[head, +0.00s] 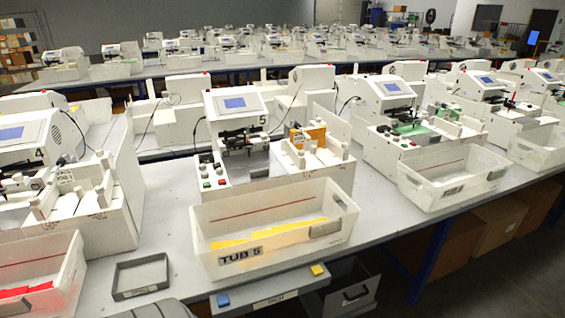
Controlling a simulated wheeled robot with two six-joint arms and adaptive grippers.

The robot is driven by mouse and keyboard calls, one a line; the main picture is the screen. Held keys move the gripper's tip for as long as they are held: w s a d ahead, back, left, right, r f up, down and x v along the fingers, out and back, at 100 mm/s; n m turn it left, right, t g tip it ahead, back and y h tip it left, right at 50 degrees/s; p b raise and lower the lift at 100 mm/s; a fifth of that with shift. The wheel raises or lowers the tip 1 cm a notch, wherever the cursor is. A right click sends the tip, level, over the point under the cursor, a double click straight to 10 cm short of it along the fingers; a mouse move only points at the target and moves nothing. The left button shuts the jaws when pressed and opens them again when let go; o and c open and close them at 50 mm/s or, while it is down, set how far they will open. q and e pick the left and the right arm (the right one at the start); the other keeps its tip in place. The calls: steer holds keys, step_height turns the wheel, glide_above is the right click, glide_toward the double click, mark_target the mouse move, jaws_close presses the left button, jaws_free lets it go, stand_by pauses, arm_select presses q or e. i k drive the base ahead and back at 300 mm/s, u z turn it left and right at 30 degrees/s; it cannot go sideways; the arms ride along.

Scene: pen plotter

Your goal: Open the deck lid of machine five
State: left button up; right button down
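Machine five (228,120) is a white plotter with a lit blue screen (235,103) and a "5" on its front, standing on the grey bench near the middle of the head view. Below the screen is its deck area (247,162), with dark mechanism parts above it. I cannot tell which part is the deck lid or whether it is open. Red and green buttons sit at the deck's left. White holders with an orange-yellow piece (308,137) stand at its right. Neither of my grippers is in view.
A translucent bin marked TUB 5 (275,228), with yellow pieces inside, stands directly before machine five. A shallow grey tray (141,277) lies left of it. Blue (222,300) and yellow (318,270) buttons sit at the bench edge. Machine four (30,140) is at left.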

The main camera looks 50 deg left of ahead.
mark_target(238, 175)
steer(key=u, duration=0.4)
steer(key=i, duration=0.65)
steer(key=u, duration=0.65)
